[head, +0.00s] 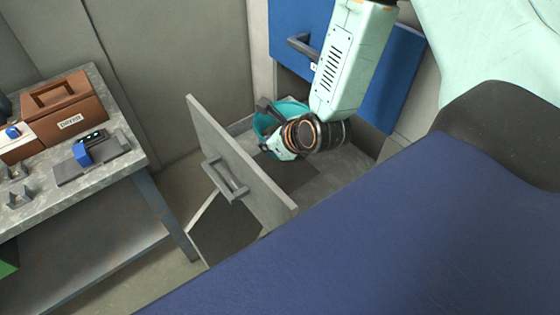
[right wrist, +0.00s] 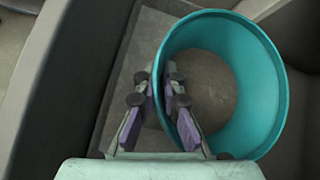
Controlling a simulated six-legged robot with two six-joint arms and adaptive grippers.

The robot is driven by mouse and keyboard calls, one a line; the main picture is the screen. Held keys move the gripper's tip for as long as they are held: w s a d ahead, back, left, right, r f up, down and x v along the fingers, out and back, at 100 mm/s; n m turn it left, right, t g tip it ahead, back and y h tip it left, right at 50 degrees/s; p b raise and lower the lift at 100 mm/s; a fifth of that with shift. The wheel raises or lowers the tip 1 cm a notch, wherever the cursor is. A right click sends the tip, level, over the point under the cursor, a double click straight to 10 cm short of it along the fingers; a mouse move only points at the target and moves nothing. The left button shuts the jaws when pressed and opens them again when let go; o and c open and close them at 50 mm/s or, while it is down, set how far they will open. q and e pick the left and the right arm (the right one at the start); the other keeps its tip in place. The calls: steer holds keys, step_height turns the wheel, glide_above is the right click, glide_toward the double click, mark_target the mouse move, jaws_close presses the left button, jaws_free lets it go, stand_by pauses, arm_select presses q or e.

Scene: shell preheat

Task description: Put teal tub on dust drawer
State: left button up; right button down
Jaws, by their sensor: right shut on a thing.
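The teal tub (head: 264,121) is inside the open grey drawer (head: 240,165), toward its back left in the head view. My right gripper (head: 272,146) reaches down into the drawer and is shut on the tub's near wall. In the right wrist view the tub (right wrist: 277,90) looks round, open and empty. There the gripper's purple-padded fingers (right wrist: 168,105) sit on either side of the tub's left rim. Whether the tub's base touches the drawer floor is unclear. My left gripper is not in view.
A blue drawer front (head: 398,75) with a grey handle stands behind the open drawer. A grey workbench (head: 85,180) at left holds a brown case (head: 68,108), a dark device and small stands. Bare drawer floor shows right of the tub.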

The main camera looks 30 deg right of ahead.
steer(key=shift+w+d+f, duration=0.15)
step_height(320, 180, down, 9)
steer(key=shift+r+b, duration=0.1)
steer(key=shift+b, duration=0.55)
steer(key=shift+a+f, duration=0.25)
steer(key=shift+f, duration=0.05)
steer(key=shift+a, duration=0.15)
steer(key=c, duration=1.8)
jaws_free()
steer(key=shift+d+f, duration=0.1)
steer(key=shift+d, duration=0.1)
steer(key=shift+c, duration=0.2)
steer(key=o, duration=0.3)
steer(key=shift+o, duration=0.4)
steer(key=shift+a, duration=0.15)
